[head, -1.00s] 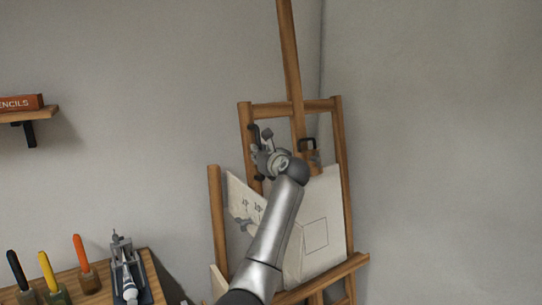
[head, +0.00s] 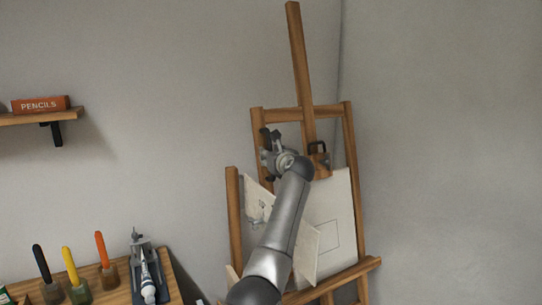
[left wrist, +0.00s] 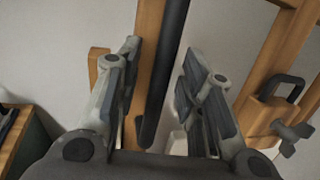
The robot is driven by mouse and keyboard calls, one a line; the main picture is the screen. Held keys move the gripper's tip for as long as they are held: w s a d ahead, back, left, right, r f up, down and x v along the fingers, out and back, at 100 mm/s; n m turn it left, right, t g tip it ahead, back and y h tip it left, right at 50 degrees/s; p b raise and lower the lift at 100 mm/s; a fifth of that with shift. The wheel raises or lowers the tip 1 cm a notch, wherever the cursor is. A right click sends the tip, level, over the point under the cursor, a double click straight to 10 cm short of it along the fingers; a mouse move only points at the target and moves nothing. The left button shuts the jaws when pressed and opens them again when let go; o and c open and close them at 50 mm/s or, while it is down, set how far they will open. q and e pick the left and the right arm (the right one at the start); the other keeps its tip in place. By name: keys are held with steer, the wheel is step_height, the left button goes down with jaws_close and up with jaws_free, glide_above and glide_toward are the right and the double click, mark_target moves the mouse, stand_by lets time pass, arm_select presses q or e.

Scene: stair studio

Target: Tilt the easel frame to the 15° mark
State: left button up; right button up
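The wooden easel frame (head: 285,114) leans in the corner, with a white canvas (head: 335,205) on its ledge. A pale plate (head: 308,250) juts from its left side; small marks on it are too blurred to read, and my arm hides part of it. My left gripper (head: 268,155) is at the frame's left post, by a black upright handle (head: 266,137). In the left wrist view the black handle (left wrist: 166,80) stands between the open fingers of the left gripper (left wrist: 162,52), with clear gaps on both sides. My right gripper is not in view.
A wooden block with a black loop (head: 318,150) sits on the mast, right of my gripper. A table (head: 112,294) at lower left holds several coloured-handled tools and a paint tube. A shelf (head: 60,117) with a pencil box is on the left wall.

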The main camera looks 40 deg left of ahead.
arm_select(q)
steer(key=shift+f, duration=0.1)
steer(key=shift+s+d, duration=0.1)
steer(key=shift+d, duration=0.25)
steer(key=v, duration=1.1)
steer(key=shift+s, duration=0.15)
